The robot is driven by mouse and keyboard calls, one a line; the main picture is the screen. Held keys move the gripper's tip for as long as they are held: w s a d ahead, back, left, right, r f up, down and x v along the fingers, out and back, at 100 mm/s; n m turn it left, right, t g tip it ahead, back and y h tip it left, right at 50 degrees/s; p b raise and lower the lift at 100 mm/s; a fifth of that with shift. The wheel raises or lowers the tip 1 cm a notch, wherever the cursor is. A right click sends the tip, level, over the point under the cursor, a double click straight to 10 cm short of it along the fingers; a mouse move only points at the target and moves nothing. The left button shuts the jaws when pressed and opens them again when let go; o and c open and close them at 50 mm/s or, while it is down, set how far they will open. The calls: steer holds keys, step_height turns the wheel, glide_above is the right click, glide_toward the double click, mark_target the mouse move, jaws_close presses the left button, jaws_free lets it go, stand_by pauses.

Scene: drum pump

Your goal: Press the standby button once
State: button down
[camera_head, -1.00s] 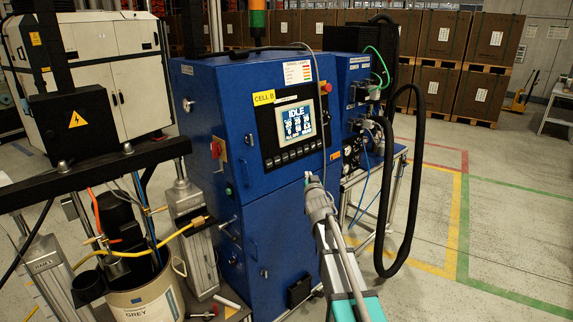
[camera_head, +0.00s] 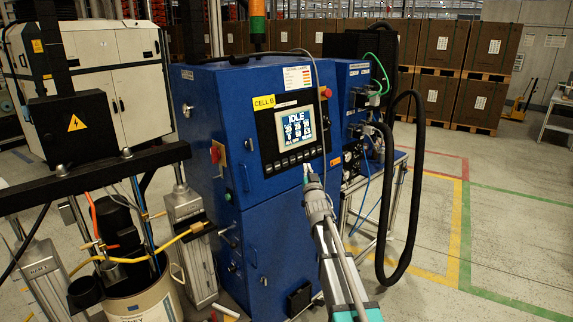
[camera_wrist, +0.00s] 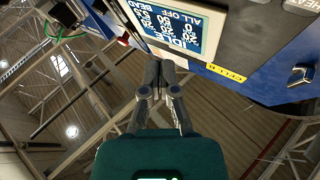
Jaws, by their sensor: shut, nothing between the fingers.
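The control panel (camera_head: 279,146) is a dark plate on the blue cabinet, with a lit screen (camera_head: 295,125) reading IDLE. A row of small buttons (camera_head: 295,158) runs under the screen; their labels are too small to read, so I cannot tell which is standby. My gripper (camera_head: 307,171) is shut and empty, its tips just below the right part of that row. I cannot tell whether they touch the panel. In the wrist view my gripper (camera_wrist: 163,67) points at the panel, with the screen (camera_wrist: 170,22) beyond the tips. The button row is not clear there.
A red-topped emergency stop (camera_head: 325,92) sits at the panel's upper right, and a red switch (camera_head: 217,152) on the cabinet's left side. A black hose (camera_head: 415,180) loops to the right of the cabinet. Open floor (camera_head: 510,235) lies further right.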

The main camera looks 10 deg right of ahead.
mark_target(287, 160)
steer(key=shift+w+a+f+b, duration=0.25)
steer(key=shift+w+a, duration=0.55)
steer(key=shift+w, duration=0.35)
steer(key=shift+w+a+f+b, duration=0.3)
steer(key=shift+w+a, duration=0.55)
steer(key=shift+w, duration=0.25)
steer(key=shift+w+a+f+b, duration=0.25)
steer(key=shift+w+a, duration=0.55)
steer(key=shift+w, duration=0.35)
steer(key=shift+w+a+f, duration=0.1)
steer(key=shift+w+a, duration=0.4)
steer(key=shift+w, duration=0.1)
stand_by(0.4)
steer(key=shift+s, duration=0.15)
steer(key=shift+s+d, duration=0.5)
steer(key=shift+s, duration=0.05)
stand_by(0.6)
steer(key=shift+s+d+r+p, duration=0.2)
steer(key=shift+s+d, duration=0.3)
steer(key=shift+s, duration=0.15)
steer(key=shift+s+d+r+p, duration=0.2)
steer(key=shift+s+d, duration=0.25)
steer(key=shift+s, duration=0.25)
steer(key=shift+s+d+r+p, duration=0.15)
steer(key=shift+s+d+r, duration=0.05)
steer(key=shift+s+d, duration=0.4)
steer(key=shift+a, duration=0.1)
